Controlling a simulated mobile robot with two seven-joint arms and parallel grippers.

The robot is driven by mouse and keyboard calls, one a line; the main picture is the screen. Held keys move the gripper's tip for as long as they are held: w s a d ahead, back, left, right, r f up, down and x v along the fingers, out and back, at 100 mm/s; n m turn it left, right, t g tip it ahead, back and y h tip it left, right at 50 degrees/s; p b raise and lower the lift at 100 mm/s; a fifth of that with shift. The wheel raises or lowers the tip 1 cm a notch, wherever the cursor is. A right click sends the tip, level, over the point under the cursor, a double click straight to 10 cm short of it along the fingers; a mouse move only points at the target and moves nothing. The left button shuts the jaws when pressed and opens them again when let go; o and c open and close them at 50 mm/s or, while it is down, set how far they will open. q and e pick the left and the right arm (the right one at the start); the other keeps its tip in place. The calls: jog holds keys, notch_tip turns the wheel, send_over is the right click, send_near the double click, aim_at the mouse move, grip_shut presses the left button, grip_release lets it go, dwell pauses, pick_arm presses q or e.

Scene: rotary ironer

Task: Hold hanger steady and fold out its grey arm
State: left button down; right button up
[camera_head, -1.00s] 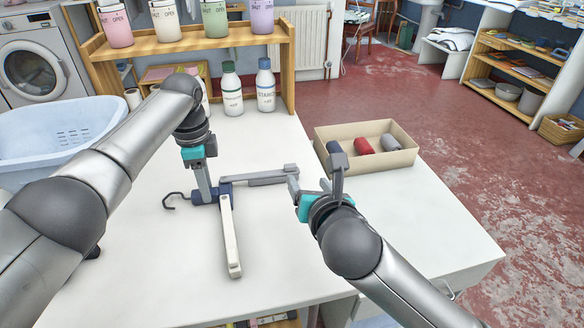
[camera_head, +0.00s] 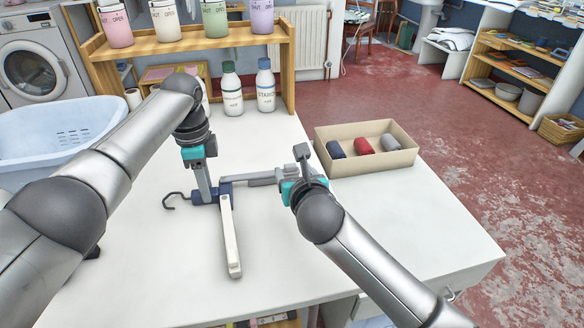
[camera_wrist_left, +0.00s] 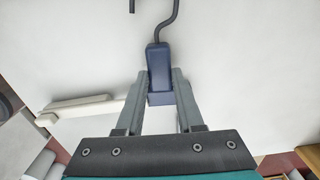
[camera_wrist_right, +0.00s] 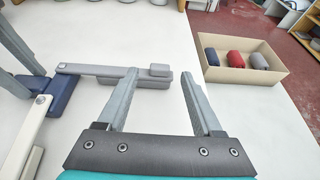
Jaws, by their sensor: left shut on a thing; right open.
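The hanger lies on the white table, its dark blue hub (camera_head: 226,188) and dark hook (camera_head: 172,200) at left. Its white arm (camera_head: 230,240) points toward the front of the table. Its grey arm (camera_head: 262,178) stretches right from the hub; in the right wrist view, the raised block at its end (camera_wrist_right: 160,71) shows. My left gripper (camera_head: 207,193) is shut on the hub, which sits between its fingers in the left wrist view (camera_wrist_left: 160,75). My right gripper (camera_wrist_right: 158,75) is open, its fingertips on either side of the grey arm's end in the picture; contact is unclear.
A beige box (camera_head: 370,164) with dark, red and grey rolls stands behind my right gripper. A pale blue basket (camera_head: 60,135) is at left. Bottles (camera_head: 232,90) and a wooden shelf (camera_head: 190,42) stand at the back. The table's front right is clear.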

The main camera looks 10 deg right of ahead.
jog(key=shift+x, duration=1.45)
grip_shut()
dwell(0.5)
